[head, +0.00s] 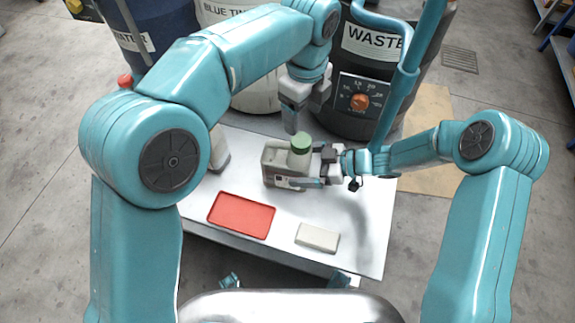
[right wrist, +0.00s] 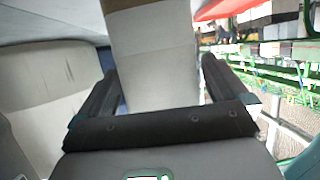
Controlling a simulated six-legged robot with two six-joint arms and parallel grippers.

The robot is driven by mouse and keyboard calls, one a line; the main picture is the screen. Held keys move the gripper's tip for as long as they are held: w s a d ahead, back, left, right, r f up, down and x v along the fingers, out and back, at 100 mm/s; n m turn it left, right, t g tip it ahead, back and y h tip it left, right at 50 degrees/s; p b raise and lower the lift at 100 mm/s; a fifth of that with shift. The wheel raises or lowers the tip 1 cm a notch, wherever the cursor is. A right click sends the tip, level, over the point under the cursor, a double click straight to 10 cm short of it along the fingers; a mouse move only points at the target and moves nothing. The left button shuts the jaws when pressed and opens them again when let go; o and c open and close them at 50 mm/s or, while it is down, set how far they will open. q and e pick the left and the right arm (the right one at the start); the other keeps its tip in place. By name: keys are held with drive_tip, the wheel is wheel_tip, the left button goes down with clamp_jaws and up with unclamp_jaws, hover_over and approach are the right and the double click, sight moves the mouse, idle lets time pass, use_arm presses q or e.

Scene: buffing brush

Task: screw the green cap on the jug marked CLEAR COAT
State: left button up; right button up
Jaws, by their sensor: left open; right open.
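The beige-grey jug (head: 274,160) stands on the white table; no CLEAR COAT marking is readable on it. The green cap (head: 301,140) is at the top of the jug's neck; I cannot tell how tightly it sits. My left gripper (head: 291,122) is open, pointing down just behind the cap and apart from it. My right gripper (head: 322,168) is open at the jug's right side. In the right wrist view, a beige body (right wrist: 152,60), apparently the jug, shows between the open fingers of my right gripper (right wrist: 155,85); contact is unclear.
A red tray (head: 241,215) and a pale block (head: 317,237) lie on the table (head: 360,240) in front. A pale container (head: 219,148) stands left, partly hidden by my arm. A WASTE drum (head: 375,75) with an orange knob (head: 359,101) stands behind. The table's right front is clear.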

drive_tip(key=shift+x, duration=0.85)
drive_tip(key=shift+c, duration=0.3)
